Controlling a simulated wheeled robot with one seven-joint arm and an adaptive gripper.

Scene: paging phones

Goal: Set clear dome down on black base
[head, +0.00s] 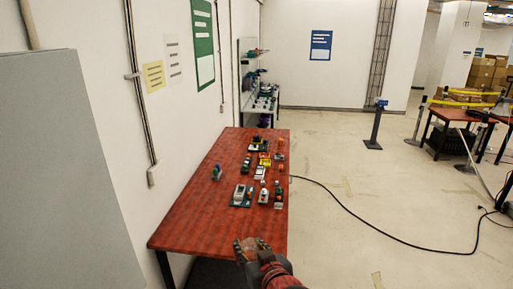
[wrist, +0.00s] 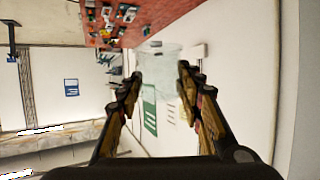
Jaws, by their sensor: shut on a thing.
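The clear dome (wrist: 160,66) shows in the wrist view as a see-through, faintly greenish shell between my two fingers. My gripper (wrist: 157,88) is shut on it, one finger on each side. In the head view my gripper (head: 252,243) is over the near right end of the red table (head: 190,222); the dome is too faint to make out there. The black base cannot be picked out with certainty among the small dark items on the table; a dark item (head: 257,147) stands toward the far end.
Several small devices stand on the table's middle and far part, including a grey one on a blue plate (head: 241,196) and a green-blue item (head: 217,173). The near left tabletop is bare. A grey panel (head: 65,180) stands at left. A black cable (head: 370,228) crosses the floor.

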